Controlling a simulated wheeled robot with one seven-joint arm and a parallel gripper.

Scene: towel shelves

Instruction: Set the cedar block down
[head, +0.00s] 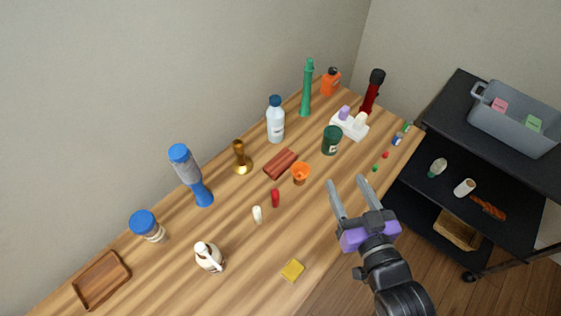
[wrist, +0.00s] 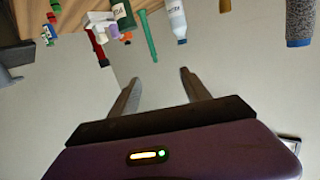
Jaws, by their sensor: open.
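A reddish-brown grooved block (head: 281,163), which looks like the cedar block, lies flat on the wooden table between the brass candlestick (head: 240,158) and the orange cup (head: 300,174). My gripper (head: 346,181) is open and empty, above the table's right edge and apart from the block. In the wrist view the two fingers of my gripper (wrist: 161,76) stand apart with only the plain wall behind them. I cannot make out the block in the wrist view.
A yellow sponge (head: 292,270) lies near the front edge. A black cart (head: 480,185) with a grey bin (head: 515,125) stands at right.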

